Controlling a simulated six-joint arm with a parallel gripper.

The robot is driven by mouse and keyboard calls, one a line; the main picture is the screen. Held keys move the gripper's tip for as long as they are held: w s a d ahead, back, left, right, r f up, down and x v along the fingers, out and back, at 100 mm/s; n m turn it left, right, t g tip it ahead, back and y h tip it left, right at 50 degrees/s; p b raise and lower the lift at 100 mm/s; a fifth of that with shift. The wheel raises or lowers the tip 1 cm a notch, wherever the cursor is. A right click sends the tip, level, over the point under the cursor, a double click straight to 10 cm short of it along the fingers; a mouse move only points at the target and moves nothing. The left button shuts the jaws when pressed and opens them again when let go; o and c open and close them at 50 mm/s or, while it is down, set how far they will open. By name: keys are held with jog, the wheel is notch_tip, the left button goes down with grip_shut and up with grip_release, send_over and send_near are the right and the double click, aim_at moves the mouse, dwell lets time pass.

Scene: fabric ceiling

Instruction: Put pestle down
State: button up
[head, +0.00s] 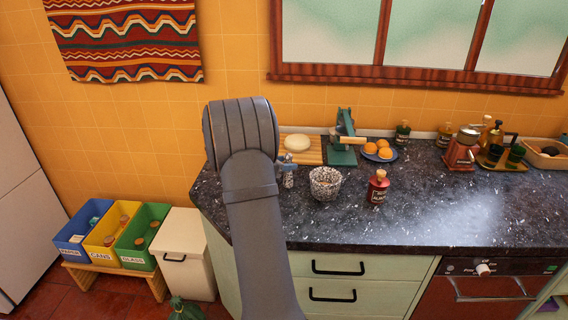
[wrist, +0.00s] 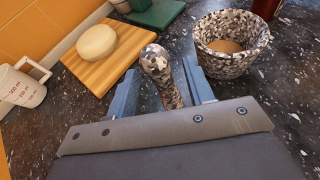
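The pestle (wrist: 158,68), speckled grey, white and brown with a rounded knob, is between the fingers of my gripper (wrist: 160,84) in the wrist view. The fingers are apart, with a gap on the pestle's left; whether the right finger touches it is unclear. Its lower end is hidden by the gripper body. In the head view the pestle (head: 289,179) shows just below my gripper (head: 283,166), low over or on the counter; contact cannot be told. The matching speckled mortar (head: 325,183) stands upright to the right, apart from it; the wrist view shows something brown inside the mortar (wrist: 228,62).
A striped board (wrist: 91,69) with a pale round item (wrist: 97,43) lies behind left. A measuring cup (wrist: 22,88) is at far left. A red bottle (head: 377,188) stands right of the mortar, with a green press (head: 343,150) behind. The dark counter (head: 430,215) is clear at front right.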

jog(key=shift+r, duration=0.2)
jog(key=v, duration=1.2)
jog(key=shift+w+d, duration=0.1)
jog(key=x, duration=1.2)
jog(key=shift+r, duration=1.65)
